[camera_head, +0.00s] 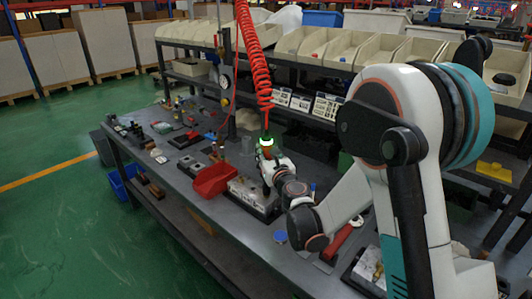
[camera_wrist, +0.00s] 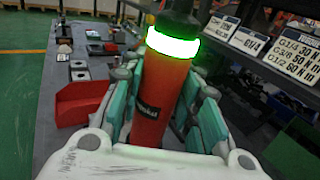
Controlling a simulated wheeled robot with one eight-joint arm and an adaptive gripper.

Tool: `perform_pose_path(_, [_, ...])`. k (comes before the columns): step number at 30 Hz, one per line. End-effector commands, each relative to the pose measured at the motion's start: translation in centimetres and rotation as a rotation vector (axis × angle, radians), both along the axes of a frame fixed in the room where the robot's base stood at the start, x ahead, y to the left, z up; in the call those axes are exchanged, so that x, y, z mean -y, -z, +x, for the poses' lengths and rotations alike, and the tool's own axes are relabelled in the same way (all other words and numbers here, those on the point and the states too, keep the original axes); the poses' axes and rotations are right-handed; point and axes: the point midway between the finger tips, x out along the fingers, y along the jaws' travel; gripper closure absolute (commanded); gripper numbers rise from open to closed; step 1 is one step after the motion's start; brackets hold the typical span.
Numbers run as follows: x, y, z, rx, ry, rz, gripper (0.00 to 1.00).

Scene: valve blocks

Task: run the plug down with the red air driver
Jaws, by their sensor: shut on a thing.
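The red air driver (camera_wrist: 160,95) stands roughly upright between the teal finger pads of my gripper (camera_wrist: 160,108) in the wrist view. My gripper is shut on its red body. A ring near its top glows green, and this ring shows in the head view too, above the red driver (camera_head: 266,152). A coiled red hose (camera_head: 260,60) hangs down to it. In the head view my gripper (camera_head: 267,160) is over a grey metal block (camera_head: 245,194) on the bench. The driver's lower tip and the plug are hidden, so I cannot tell whether they touch.
A red bin (camera_head: 212,181) sits on the bench (camera_head: 175,205) just left of the block. A pressure gauge (camera_head: 225,80) is on a post behind. Label cards (camera_head: 327,107) and a rack of cream bins (camera_head: 320,45) stand at the back. Small parts lie along the far left of the bench.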

Motion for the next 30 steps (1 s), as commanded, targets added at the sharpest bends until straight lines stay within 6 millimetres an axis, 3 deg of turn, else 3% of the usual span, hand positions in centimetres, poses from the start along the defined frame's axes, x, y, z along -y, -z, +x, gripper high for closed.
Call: perform_pose_path(30, [0.0,0.57,0.0,0.0,0.0,0.0,1.0])
